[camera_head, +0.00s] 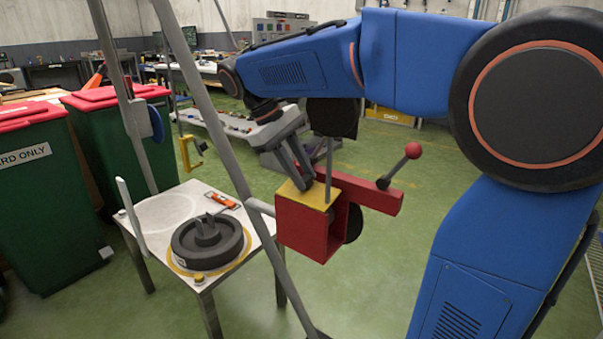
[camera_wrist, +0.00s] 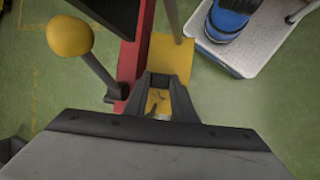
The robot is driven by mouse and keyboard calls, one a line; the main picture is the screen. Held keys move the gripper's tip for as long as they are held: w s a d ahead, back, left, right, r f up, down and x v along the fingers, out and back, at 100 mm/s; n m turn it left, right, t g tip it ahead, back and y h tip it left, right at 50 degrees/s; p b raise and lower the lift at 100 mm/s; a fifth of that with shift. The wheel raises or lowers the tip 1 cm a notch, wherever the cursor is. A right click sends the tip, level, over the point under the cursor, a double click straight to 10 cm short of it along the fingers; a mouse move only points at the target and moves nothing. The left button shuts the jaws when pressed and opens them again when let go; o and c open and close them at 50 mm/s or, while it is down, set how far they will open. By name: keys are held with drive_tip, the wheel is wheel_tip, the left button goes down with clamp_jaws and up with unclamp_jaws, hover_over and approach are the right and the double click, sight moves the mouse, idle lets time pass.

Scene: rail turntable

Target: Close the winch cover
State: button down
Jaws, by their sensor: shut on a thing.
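The winch is a red housing (camera_head: 303,229) on a red beam (camera_head: 365,190), right of the table in the head view. A yellow plate, apparently the winch cover (camera_head: 309,193), lies across the housing's top; I cannot tell whether it sits fully flush. My gripper (camera_head: 305,181) is right above this plate, pointing down. In the wrist view my gripper (camera_wrist: 168,90) has its fingers over the yellow cover (camera_wrist: 172,56). The fingers are shut at the cover, but the exact contact is hidden.
A yellow ball knob (camera_wrist: 69,35) on a grey rod is close left of my gripper in the wrist view. Slanting grey posts (camera_head: 205,100) pass before the scene. A table (camera_head: 165,207) with a dark round part stands left; green bins (camera_head: 45,190) are further left.

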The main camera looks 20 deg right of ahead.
drive_tip(key=shift+w+d+f+y, duration=0.1)
drive_tip(key=shift+d+f+y, duration=0.1)
drive_tip(key=shift+y, duration=0.2)
drive_tip(key=c, duration=1.8)
unclamp_jaws()
drive_tip(key=shift+o, duration=0.2)
